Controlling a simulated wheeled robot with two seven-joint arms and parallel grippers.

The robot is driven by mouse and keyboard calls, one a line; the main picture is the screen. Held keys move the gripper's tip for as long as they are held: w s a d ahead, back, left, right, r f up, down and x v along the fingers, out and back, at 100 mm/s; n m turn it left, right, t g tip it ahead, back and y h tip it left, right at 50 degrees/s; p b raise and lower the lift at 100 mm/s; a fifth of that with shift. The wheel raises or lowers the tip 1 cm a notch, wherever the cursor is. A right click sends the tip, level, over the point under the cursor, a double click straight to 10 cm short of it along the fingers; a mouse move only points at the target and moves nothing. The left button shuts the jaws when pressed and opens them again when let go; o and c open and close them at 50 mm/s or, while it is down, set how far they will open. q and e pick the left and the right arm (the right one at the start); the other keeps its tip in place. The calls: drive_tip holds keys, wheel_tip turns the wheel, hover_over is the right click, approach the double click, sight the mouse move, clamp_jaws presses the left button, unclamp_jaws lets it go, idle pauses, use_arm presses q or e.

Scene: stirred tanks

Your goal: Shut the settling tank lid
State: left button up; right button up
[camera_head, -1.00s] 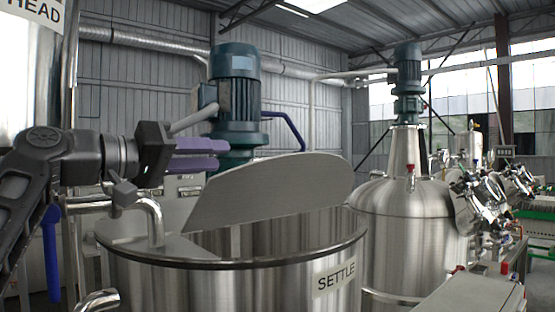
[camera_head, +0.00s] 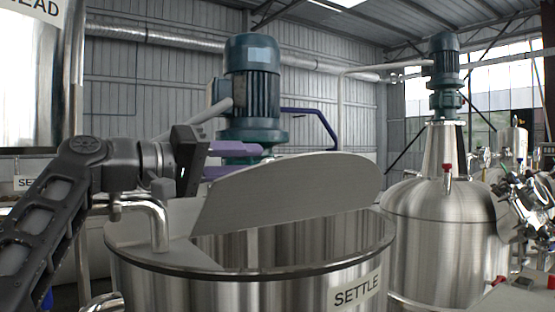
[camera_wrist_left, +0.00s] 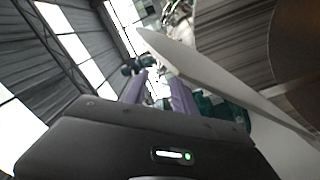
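The settling tank (camera_head: 300,296) is a round steel vessel labelled SETTLE in the front middle of the head view. Its lid (camera_head: 290,193), a grey half-round plate, stands tilted up over the opening, and the tank's inside shows below it. My left gripper (camera_head: 245,160) is left of and close to the lid's upper edge, its two purple fingers apart and nothing between them. The lid partly hides the lower finger. In the left wrist view the fingers (camera_wrist_left: 160,92) are apart beside the pale lid (camera_wrist_left: 215,75). I cannot tell whether they touch it. My right gripper is out of view.
A blue-green motor (camera_head: 252,85) stands behind the lid, with a bent purple bar (camera_head: 318,113) beside it. A bent steel pipe (camera_head: 156,215) rises at the tank's left rim. A second steel tank (camera_head: 440,225) with a motor stands to the right.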

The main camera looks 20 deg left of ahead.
sight(263, 160)
use_arm(q)
drive_tip(key=p+x, duration=0.2)
drive_tip(key=x, duration=0.5)
drive_tip(key=shift+s, duration=0.1)
clamp_jaws()
drive_tip(key=shift+r, duration=0.1)
idle(1.2)
